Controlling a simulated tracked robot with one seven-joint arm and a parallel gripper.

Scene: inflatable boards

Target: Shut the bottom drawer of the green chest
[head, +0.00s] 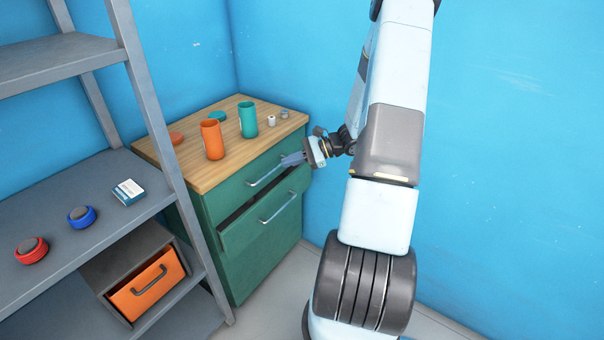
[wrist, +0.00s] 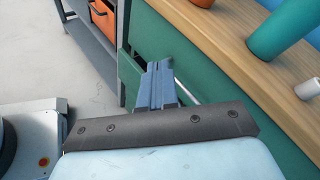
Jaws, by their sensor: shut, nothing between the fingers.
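The green chest (head: 262,262) stands in the corner under a wooden top. Its bottom drawer (head: 262,220) is pulled part way out, with a dark gap behind its front and a metal bar handle (head: 279,207). The top drawer (head: 238,192) looks shut and has a similar handle (head: 266,175). My gripper (head: 292,159) is shut and empty, in front of the chest's upper right part, above the open drawer. In the wrist view the shut fingers (wrist: 157,72) point along the green front and partly cover a drawer and a handle. I cannot tell whether they touch anything.
On the wooden top (head: 185,163) stand an orange cup (head: 212,139), a teal cup (head: 248,119) and small items. A grey shelf (head: 150,185) is close on the left, holding an orange-fronted box (head: 150,285). Blue walls close off the back and right.

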